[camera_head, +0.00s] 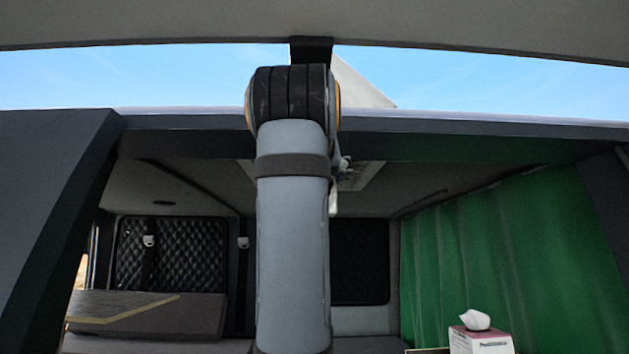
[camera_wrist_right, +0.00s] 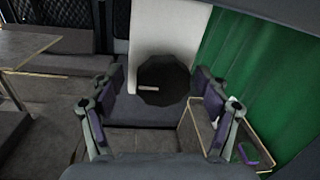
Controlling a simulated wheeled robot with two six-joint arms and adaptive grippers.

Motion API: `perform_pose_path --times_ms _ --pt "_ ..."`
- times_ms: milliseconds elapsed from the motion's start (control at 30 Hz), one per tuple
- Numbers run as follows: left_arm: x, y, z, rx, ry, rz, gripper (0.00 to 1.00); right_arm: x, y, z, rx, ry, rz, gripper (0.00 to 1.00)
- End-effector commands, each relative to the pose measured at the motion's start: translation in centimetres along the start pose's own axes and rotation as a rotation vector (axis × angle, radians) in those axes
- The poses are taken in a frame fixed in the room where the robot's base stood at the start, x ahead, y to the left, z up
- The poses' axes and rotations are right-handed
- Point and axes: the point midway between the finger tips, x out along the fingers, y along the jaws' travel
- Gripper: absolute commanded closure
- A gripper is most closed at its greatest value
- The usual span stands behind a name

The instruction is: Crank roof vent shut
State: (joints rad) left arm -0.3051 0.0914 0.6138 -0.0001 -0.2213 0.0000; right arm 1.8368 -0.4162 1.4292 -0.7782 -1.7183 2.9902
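A pale slanted panel (camera_head: 360,84), apparently the raised vent lid, stands above the roof edge in the head view. A light-framed ceiling opening (camera_head: 362,174), apparently the roof vent, is partly hidden behind my arm. In the right wrist view a dark round knob-like piece (camera_wrist_right: 170,75) with a small light bar shows between my right gripper's fingers; I cannot tell whether it is the crank. My right gripper (camera_wrist_right: 163,117) has its fingers spread wide, with a visible gap to the dark piece. In the head view my arm hides most of it. My left gripper is not in view.
The van's roof edge (camera_head: 450,121) crosses above the interior. A green curtain (camera_head: 480,260) hangs on the right, above a tissue box (camera_head: 480,341). A table (camera_head: 130,308) stands at left. A wire-edged tray (camera_wrist_right: 262,168) holds a purple item (camera_wrist_right: 246,155).

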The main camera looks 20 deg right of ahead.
Motion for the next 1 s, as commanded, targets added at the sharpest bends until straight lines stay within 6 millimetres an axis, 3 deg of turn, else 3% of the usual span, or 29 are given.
perform_pose_path --times_ms 67,433,733,1000 --pt "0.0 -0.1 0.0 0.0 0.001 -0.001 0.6 0.0 0.0 0.0 0.0 0.0 -0.001 0.29" --pt "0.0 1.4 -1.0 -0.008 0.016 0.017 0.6 0.1 -0.1 0.0 0.0 0.0 0.0 0.78" --pt "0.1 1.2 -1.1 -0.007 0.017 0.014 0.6 0.1 0.0 0.0 -0.042 -0.005 -0.001 0.79" --pt "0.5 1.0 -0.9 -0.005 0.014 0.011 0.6 0.1 0.0 -0.1 -0.215 -0.02 -0.003 0.79"
